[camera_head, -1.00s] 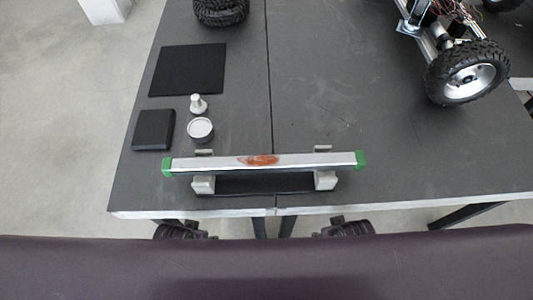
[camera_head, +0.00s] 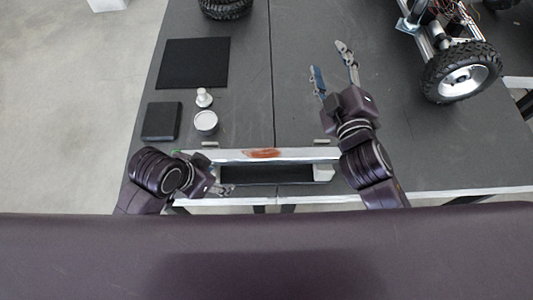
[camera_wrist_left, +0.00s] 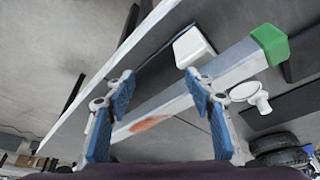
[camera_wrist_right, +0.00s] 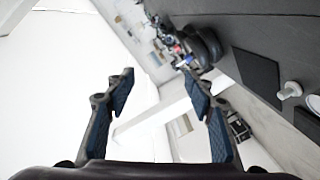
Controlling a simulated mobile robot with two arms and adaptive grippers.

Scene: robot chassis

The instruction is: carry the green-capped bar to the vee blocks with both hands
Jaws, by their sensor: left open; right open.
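The bar (camera_head: 235,155) is pale with an orange smear near its middle and lies across the table near the front edge. Its left green cap (camera_head: 176,153) is partly hidden by my left arm; the right end is hidden behind my right arm. The bar (camera_wrist_left: 170,103) and a green cap (camera_wrist_left: 270,44) show in the left wrist view. A pale block (camera_head: 324,173) shows at the bar's right front, another (camera_wrist_left: 193,46) in the left wrist view. My left gripper (camera_head: 226,190) is open, in front of the bar's left part. My right gripper (camera_head: 329,62) is open and empty, well beyond the bar.
A black mat (camera_head: 193,63), a dark box (camera_head: 161,121), a small white knob (camera_head: 204,98) and a round white-topped piece (camera_head: 205,122) lie at the left. A wheeled chassis (camera_head: 460,72) stands at the far right. The table's middle is mostly clear.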

